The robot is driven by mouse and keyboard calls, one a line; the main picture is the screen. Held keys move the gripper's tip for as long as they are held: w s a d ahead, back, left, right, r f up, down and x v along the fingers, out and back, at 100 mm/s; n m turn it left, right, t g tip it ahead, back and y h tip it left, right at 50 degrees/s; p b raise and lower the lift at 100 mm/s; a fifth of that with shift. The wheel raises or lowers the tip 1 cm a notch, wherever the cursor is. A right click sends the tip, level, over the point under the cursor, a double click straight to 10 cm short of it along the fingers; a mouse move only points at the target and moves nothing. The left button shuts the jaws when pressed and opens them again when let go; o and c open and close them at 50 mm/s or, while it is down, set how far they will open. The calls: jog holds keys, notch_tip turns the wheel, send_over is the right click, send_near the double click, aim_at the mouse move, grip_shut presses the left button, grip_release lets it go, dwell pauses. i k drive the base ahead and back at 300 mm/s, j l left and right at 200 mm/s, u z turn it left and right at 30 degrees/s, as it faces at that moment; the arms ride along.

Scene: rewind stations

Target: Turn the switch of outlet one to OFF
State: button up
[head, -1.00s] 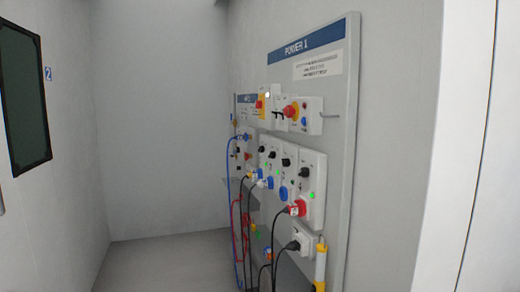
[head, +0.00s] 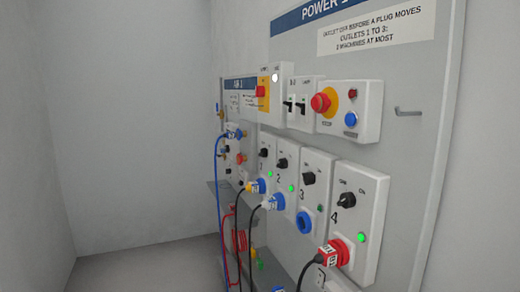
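Outlet one (head: 266,143) is the leftmost of a row of white outlet boxes on the power panel, partly overlapped by its neighbour. Its black switch knob (head: 264,152) is small; I cannot tell which mark it points to. A green light (head: 268,173) glows below it. A blue plug (head: 261,186) with a yellow part sits at the bottom of that box, with a black cable hanging down. My gripper is not in view.
Outlets two (head: 283,147), three (head: 318,164) and four (head: 367,184) stand to the right; two and four have plugs and green lights, three is empty. Above are a red stop button (head: 320,103) and breakers (head: 301,89). Cables hang below. Floor at left (head: 140,266) is clear.

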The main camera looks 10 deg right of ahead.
aim_at(263, 153)
jog(key=i+j+z, duration=0.1)
jog(key=i, duration=0.35)
jog(key=i+j+z, duration=0.1)
jog(key=i, duration=0.4)
jog(key=i+j+z, duration=0.1)
jog(key=i+j, duration=0.15)
jog(key=i, duration=0.2)
jog(key=i+j, duration=0.25)
jog(key=i, duration=0.2)
jog(key=l+z, duration=0.05)
